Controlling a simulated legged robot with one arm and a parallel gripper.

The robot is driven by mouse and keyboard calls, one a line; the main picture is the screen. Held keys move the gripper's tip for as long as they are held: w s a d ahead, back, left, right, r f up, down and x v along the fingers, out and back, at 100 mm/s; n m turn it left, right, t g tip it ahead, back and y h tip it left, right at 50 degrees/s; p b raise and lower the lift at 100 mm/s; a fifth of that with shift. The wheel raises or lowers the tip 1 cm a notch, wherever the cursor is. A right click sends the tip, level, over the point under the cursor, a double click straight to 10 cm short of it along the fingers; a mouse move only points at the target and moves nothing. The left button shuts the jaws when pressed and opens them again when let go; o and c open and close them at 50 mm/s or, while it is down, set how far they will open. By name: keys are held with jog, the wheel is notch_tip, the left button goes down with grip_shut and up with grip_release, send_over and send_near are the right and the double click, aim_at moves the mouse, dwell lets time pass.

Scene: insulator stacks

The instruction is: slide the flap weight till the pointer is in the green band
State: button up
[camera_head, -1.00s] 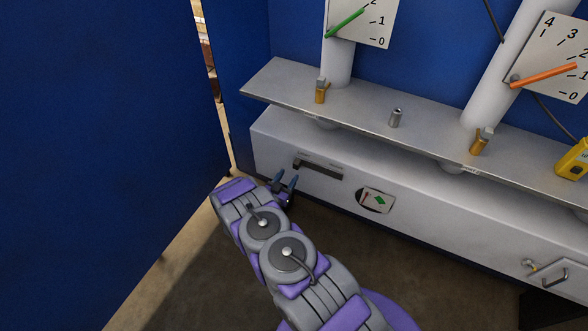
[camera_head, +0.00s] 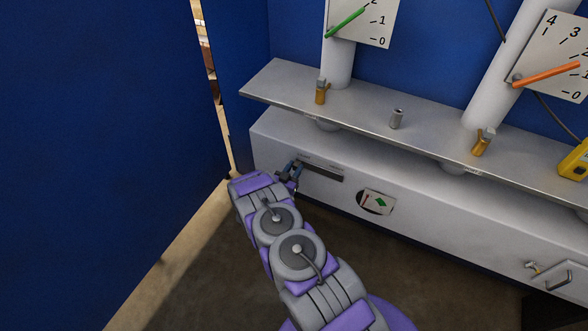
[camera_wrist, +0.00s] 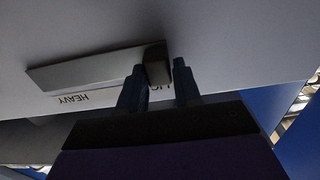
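The flap weight shows in the wrist view as a small dark block (camera_wrist: 157,64) at one end of a grey slotted plate (camera_wrist: 90,72), beside the partly hidden lettering opposite "HEAVY". My gripper (camera_wrist: 159,78) has a finger on each side of the block, with a narrow gap at the right finger, so it looks open. In the head view my gripper (camera_head: 291,171) is at the left end of the slot (camera_head: 322,171). The round window (camera_head: 375,202) shows a green band (camera_head: 380,202) and a red pointer (camera_head: 365,200) left of the band.
A blue wall panel (camera_head: 100,150) stands left of my arm. A handle (camera_head: 556,279) is at the lower right. The floor in front is clear.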

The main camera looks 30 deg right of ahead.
aim_at(307, 165)
grip_shut()
jog(key=shift+s+d+p, duration=0.45)
jog(key=shift+s+d, duration=0.1)
jog(key=shift+s, duration=0.2)
jog(key=shift+s+d+p, duration=0.4)
jog(key=shift+s+d, duration=0.15)
jog(key=shift+s, duration=0.15)
jog(key=shift+o, duration=2.1)
grip_release()
